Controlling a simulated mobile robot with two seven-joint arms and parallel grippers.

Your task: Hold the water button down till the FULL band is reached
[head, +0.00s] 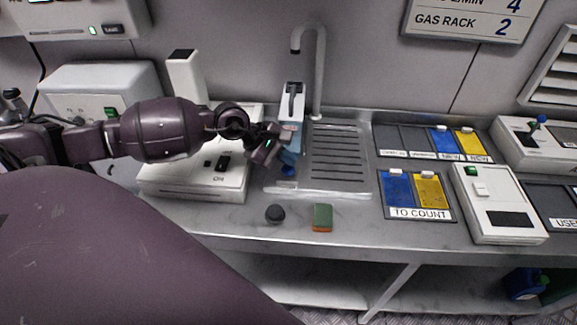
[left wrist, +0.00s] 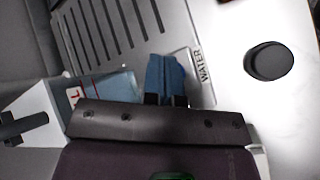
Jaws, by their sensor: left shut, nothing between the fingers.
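The blue water button (head: 288,171) sits at the left front of the drain grille. It also shows as a bright blue edge (left wrist: 182,68) beside the WATER label (left wrist: 198,65) in the left wrist view. My left gripper (head: 287,162) is shut and empty, its blue-grey fingertips (left wrist: 164,64) pointing down at the button. They look to be on or just over it; whether it is pressed in is hidden. A clear, pale blue container (left wrist: 118,86) with red lettering stands beside the fingers, partly covered by my gripper. Its water level and FULL band cannot be read. My right gripper is not in view.
A grey tap (head: 320,70) rises behind the ribbed drain grille (head: 340,155). A black knob (head: 275,213) and a green-and-orange sponge (head: 322,217) lie at the counter's front. A white device (head: 190,185) stands left; the TO COUNT tray (head: 420,213) lies right.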

